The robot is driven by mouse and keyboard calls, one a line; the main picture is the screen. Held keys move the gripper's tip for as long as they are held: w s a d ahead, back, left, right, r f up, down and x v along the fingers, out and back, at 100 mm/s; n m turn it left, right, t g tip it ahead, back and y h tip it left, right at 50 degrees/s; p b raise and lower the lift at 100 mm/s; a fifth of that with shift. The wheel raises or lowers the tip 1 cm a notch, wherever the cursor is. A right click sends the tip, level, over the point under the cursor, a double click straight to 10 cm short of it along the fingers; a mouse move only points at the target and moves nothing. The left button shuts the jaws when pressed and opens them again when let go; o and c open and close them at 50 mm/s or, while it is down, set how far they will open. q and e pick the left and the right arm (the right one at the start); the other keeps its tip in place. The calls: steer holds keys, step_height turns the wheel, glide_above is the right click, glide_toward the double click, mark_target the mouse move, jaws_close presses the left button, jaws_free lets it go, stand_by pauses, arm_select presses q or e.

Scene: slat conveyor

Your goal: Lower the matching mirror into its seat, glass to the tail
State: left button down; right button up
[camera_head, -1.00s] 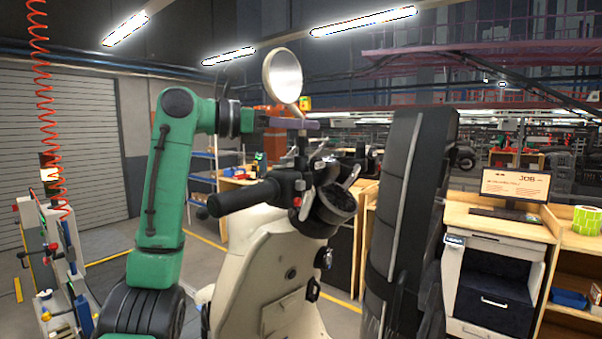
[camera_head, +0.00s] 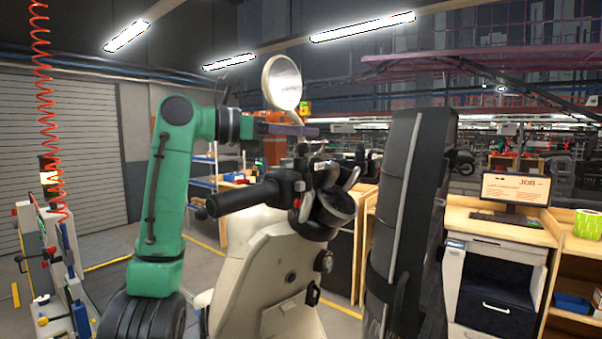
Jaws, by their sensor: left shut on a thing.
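The mirror (camera_head: 282,82) is round with a pale rim, and its grey glass faces mostly toward me. My left gripper (camera_head: 303,132) is shut on its stem below the head and holds it upright above the scooter's handlebar. The cream scooter (camera_head: 262,268) stands in front of me with its black left grip (camera_head: 243,199) pointing left. The stem's lower end is close over the control cluster (camera_head: 296,184); I cannot tell whether it touches. The mirror seat is too small to make out. My right gripper is not in view.
Further right are a wooden bench (camera_head: 490,225) with a monitor (camera_head: 515,188) and a green roll (camera_head: 588,222). A red coiled hose (camera_head: 42,110) hangs at the left.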

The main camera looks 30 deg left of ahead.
arm_select(q)
steer(key=shift+f, duration=0.35)
steer(key=c, duration=0.7)
jaws_free()
steer(key=shift+c, duration=0.2)
steer(key=shift+s+a, duration=0.15)
steer(key=b+v, duration=0.3)
steer(key=v, duration=0.2)
steer(key=shift+f, duration=0.25)
steer(key=b+v, duration=0.1)
steer(key=v, duration=0.8)
steer(key=shift+r, duration=0.25)
